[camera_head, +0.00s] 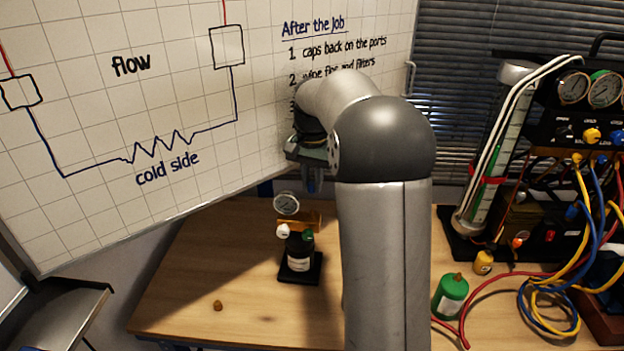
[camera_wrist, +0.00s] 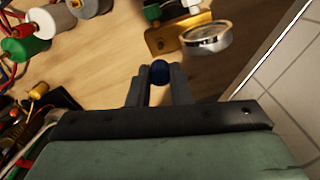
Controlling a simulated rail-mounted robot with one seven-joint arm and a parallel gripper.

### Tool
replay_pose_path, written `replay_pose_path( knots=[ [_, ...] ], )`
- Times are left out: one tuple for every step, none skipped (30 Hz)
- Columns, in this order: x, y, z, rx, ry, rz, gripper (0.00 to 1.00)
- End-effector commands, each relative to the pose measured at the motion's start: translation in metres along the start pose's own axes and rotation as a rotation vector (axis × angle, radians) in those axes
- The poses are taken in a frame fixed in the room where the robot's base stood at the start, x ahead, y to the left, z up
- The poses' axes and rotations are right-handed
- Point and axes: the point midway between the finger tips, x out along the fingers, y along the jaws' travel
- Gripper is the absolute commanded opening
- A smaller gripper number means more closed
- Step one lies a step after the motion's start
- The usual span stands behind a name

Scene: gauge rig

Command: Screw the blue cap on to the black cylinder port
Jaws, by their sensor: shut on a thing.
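My gripper (camera_wrist: 160,82) is shut on the blue cap (camera_wrist: 160,71), which shows as a dark blue round top between the fingertips in the wrist view. In the head view my gripper (camera_head: 312,180) is raised above the table behind the rig, partly hidden by my arm, and the cap cannot be made out there. The black cylinder (camera_head: 299,262) with a white label stands upright on a black base, below my gripper in the picture. White and green caps sit near its top, by a brass block (camera_wrist: 165,38) and a round gauge (camera_wrist: 208,38). I cannot make out the bare port.
A small brass-coloured piece (camera_head: 217,305) lies on the wooden table (camera_head: 185,290). A whiteboard (camera_head: 130,110) slants behind at left. The table's left part is mostly clear.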

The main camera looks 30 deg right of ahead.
Motion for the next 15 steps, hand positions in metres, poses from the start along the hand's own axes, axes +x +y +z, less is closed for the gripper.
replay_pose_path(
  knots=[
    [0.005,0.0,0.0,0.0,-0.001,0.0,0.0],
    [0.007,0.0,0.0,0.0,-0.001,0.0,0.0],
    [0.01,0.0,0.0,0.0,0.0,0.0,0.0],
    [0.012,0.0,0.0,0.0,0.0,0.0,0.0],
    [0.015,0.0,0.0,0.0,0.0,0.0,0.0],
    [0.018,0.0,0.0,0.0,0.0,0.0,0.0],
    [0.021,0.0,0.0,0.0,0.0,0.0,0.0],
    [0.024,0.0,0.0,0.0,-0.001,0.0,0.0],
    [0.028,0.0,0.0,0.0,-0.001,0.0,0.0],
    [0.031,0.0,0.0,0.0,-0.001,0.0,0.0],
    [0.034,0.0,0.0,0.0,-0.001,0.0,0.0],
    [0.038,0.0,0.0,0.0,-0.001,0.0,0.0],
    [0.04,0.0,0.0,-0.001,-0.001,0.0,0.0],
    [0.043,0.0,0.0,-0.001,-0.001,0.0,0.0],
    [0.046,-0.001,0.0,-0.001,-0.001,0.0,0.0]
  ],
)
